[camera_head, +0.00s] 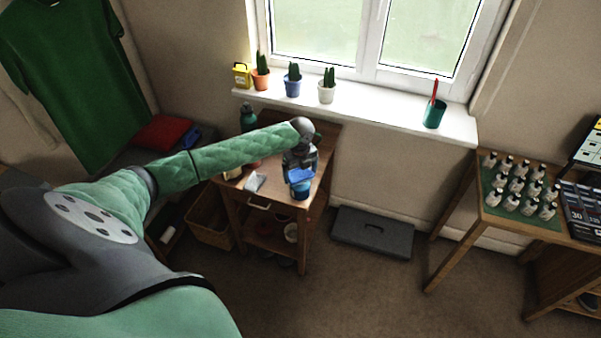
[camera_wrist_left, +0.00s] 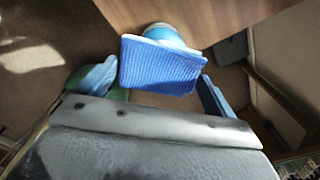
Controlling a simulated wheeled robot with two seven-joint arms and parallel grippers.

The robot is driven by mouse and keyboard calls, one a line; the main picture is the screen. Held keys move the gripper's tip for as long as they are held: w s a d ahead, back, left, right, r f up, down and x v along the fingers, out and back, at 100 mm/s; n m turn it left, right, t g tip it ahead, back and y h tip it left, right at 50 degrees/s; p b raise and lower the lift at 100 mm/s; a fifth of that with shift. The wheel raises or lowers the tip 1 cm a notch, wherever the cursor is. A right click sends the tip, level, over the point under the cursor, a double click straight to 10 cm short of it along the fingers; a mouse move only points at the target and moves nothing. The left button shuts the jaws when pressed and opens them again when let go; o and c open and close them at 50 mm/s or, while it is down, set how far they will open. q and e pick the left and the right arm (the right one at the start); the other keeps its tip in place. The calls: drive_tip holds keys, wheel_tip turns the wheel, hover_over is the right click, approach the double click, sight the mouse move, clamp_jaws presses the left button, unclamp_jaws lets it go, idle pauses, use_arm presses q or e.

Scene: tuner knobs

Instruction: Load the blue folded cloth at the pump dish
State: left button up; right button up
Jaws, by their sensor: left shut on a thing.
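The blue folded cloth (camera_wrist_left: 160,66) is a flat ribbed pad held between the two fingers of my left gripper (camera_wrist_left: 157,82). In the head view my left gripper (camera_head: 299,166) is over the front right of the small wooden table, with the cloth (camera_head: 297,176) low at its fingers. A blue round container (camera_head: 301,191), likely the pump dish, stands right below it. Its pale blue rim (camera_wrist_left: 164,33) shows behind the cloth in the wrist view. I cannot tell whether cloth and container touch. My right gripper is not in view.
The small table (camera_head: 228,187) also holds a grey-white folded item (camera_head: 255,182) and a green bottle (camera_head: 248,117). A windowsill with potted cacti (camera_head: 293,80) runs behind. A grey case (camera_head: 372,232) lies on the floor to the right. A table of small bottles (camera_head: 520,187) stands far right.

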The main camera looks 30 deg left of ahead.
sight(300, 173)
use_arm(q)
drive_tip(key=shift+r+p, duration=2.4)
drive_tip(key=shift+r, duration=0.8)
